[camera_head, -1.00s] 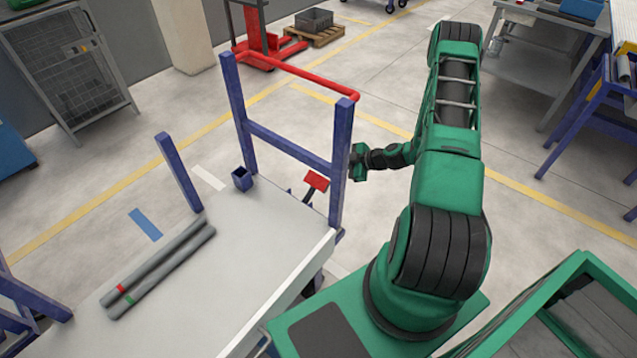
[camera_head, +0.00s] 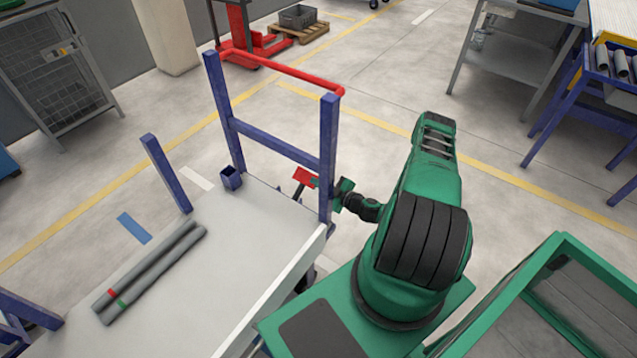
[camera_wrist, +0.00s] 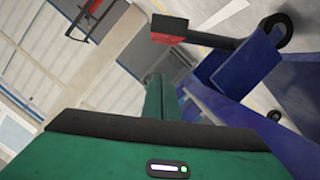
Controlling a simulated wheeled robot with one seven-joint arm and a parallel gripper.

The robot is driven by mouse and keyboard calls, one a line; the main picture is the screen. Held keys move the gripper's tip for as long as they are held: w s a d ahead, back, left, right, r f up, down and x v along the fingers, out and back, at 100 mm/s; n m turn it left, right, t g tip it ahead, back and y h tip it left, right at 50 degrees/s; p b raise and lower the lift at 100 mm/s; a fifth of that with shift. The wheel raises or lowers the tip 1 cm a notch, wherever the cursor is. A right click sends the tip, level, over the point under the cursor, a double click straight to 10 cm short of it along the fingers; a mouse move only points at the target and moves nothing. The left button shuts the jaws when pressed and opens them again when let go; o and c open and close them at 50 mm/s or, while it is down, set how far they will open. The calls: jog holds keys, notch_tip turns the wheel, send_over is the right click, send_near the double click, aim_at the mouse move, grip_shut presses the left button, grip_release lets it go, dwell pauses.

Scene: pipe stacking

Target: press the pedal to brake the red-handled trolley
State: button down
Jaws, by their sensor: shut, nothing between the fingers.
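The trolley has a red handle bar (camera_head: 280,72) across blue posts and a pale deck (camera_head: 235,235). Its red pedal (camera_head: 304,177) sits low at the handle end, on a dark lever. My gripper (camera_head: 322,184) is low by the right post, which partly hides it, with its tip just right of the pedal. Whether it touches the pedal is unclear in the head view. In the wrist view the shut, empty fingers (camera_wrist: 158,92) point towards the red pedal (camera_wrist: 168,23), with a visible gap between them.
Two grey pipes (camera_head: 150,273) lie on the trolley deck. A black wheel (camera_wrist: 277,28) and blue frame (camera_wrist: 240,65) are close on the right in the wrist view. A red pallet truck (camera_head: 240,38) stands behind.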

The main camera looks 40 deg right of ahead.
send_over(308, 178)
jog(key=s+a, duration=0.3)
jog(key=f, duration=0.2)
jog(key=w+d+f, duration=0.1)
jog(key=shift+w+d+f, duration=0.25)
jog(key=shift+w+f, duration=0.1)
jog(key=shift+f, duration=0.05)
jog(key=shift+w+d+f, duration=0.1)
jog(key=shift+d+f, duration=0.3)
jog(key=shift+f, duration=0.1)
